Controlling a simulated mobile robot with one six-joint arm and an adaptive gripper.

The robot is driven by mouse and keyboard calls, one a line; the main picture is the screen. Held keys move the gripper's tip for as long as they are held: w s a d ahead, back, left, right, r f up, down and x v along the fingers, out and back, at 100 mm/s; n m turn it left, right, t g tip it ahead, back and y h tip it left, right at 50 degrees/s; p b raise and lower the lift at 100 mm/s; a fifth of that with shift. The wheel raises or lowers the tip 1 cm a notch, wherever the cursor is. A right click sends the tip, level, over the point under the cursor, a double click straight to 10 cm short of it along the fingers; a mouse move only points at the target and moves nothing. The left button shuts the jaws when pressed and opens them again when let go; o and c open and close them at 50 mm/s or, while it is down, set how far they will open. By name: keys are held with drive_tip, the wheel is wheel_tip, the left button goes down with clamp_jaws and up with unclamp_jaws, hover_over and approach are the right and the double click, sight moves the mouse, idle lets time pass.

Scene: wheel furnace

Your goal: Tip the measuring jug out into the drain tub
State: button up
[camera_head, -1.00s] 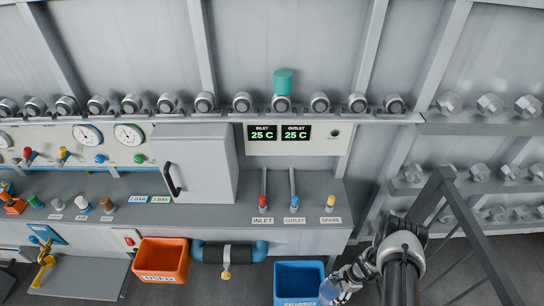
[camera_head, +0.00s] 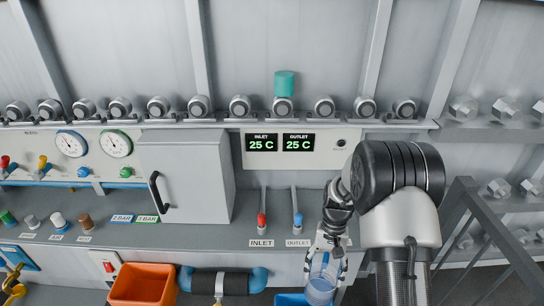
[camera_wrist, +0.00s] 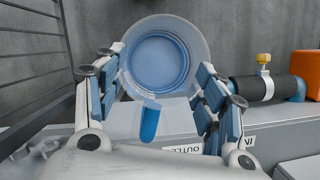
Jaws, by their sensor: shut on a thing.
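My gripper (camera_head: 328,254) points down at the bottom right of centre, shut on the clear measuring jug (camera_head: 321,287). The jug has blue contents in its lower part and looks about upright. In the wrist view my gripper's fingers (camera_wrist: 158,98) sit on both sides of the jug (camera_wrist: 158,58), and its round mouth faces the camera. A blue tub (camera_head: 290,300), which seems to be the drain tub, shows only a corner at the bottom edge, just left of the jug. The rest of it is out of frame or hidden.
An orange bin (camera_head: 143,284) and a black cylinder with blue ends (camera_head: 222,282) are left of the blue tub. The bench front and the red inlet lever (camera_head: 262,222) and blue outlet lever (camera_head: 298,221) are close to my gripper. A dark railing (camera_head: 500,235) stands at right.

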drive_tip(key=s+a+r+n+h+b, duration=0.1)
drive_tip(key=s+r+n+b, duration=0.2)
drive_tip(key=s+r, duration=0.1)
drive_tip(key=shift+r, duration=0.65)
drive_tip(key=shift+w, duration=0.1)
